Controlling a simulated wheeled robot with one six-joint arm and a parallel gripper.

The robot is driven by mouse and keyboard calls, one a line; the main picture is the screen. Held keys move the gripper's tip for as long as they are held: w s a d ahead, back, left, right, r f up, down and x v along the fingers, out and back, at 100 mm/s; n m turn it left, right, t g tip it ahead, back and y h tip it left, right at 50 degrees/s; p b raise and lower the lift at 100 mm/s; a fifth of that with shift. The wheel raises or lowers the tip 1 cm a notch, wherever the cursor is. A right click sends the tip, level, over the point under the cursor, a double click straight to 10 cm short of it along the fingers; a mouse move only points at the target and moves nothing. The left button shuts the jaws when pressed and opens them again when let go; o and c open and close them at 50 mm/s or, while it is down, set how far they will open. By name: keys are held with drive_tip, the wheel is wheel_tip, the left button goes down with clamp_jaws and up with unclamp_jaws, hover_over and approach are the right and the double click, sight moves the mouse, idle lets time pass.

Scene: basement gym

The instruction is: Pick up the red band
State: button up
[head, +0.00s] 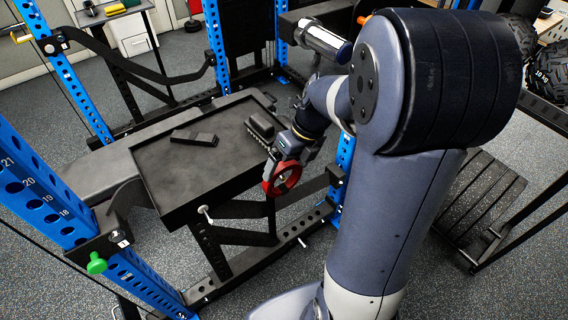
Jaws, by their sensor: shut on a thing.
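The red band (284,191) is a ring, seen at a tilt at the end of my arm. My gripper (275,170) is shut on its upper part, near the right edge of the black tray-like table top (168,179). The band looks to hang just off that edge, clear of the top; its exact height is hard to tell. My fingertips are small in the picture and partly hidden by the wrist.
Blue rack posts (48,203) stand to the left and behind. A black slatted platform (482,205) stands at right. The grey speckled floor is open at lower left.

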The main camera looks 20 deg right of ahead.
drive_tip(key=s+d, duration=0.2)
drive_tip(key=s, duration=0.5)
drive_tip(key=s+d, duration=0.3)
drive_tip(key=s, duration=0.5)
drive_tip(key=shift+s, duration=0.25)
drive_tip(key=shift+p, duration=0.3)
